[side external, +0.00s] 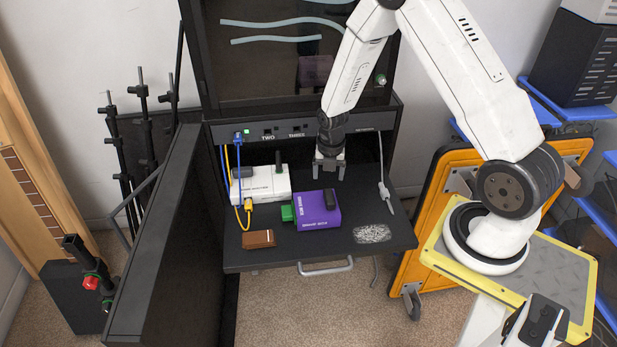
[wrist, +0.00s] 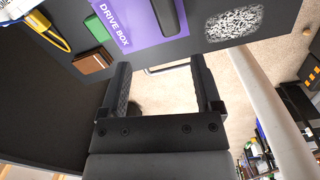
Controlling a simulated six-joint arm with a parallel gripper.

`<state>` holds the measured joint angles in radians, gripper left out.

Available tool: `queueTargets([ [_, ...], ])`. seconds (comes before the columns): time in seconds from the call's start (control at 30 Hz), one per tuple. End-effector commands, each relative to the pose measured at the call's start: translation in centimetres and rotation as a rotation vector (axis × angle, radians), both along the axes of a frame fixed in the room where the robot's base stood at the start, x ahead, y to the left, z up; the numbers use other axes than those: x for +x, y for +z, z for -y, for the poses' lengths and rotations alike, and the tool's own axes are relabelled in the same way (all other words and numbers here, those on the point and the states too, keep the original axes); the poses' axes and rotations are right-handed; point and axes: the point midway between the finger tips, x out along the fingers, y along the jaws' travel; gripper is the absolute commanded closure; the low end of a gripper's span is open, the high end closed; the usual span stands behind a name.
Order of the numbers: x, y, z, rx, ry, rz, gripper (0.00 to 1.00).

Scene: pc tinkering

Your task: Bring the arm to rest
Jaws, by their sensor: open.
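My gripper (side external: 328,169) points down above the dark shelf, behind the purple drive box (side external: 319,211) in the side view. Its two fingers are apart, with nothing between them. In the wrist view the open fingers of my gripper (wrist: 163,85) show with floor and the shelf edge beyond them. The drive box (wrist: 140,20) lies past the fingertips there, with a green piece (wrist: 98,28) at its side. My arm is bent, reaching from its base at the right to the shelf.
A white box (side external: 262,186) with blue and yellow cables stands on the shelf (side external: 290,258) at left. A brown block (side external: 258,239) and a speckled patch (side external: 372,234) lie near the front edge. A grey cable (side external: 384,185) hangs at right. A dark panel (side external: 160,240) stands at left.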

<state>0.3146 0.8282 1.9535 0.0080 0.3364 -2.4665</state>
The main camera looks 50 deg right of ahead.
Motion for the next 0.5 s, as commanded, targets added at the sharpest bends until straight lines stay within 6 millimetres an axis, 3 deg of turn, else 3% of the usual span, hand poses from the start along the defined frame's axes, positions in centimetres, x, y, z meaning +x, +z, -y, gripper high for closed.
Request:
queueTargets([
  [0.5, -1.3, 6.9, -4.3, 0.022, -0.633, 0.068, 0.18],
])
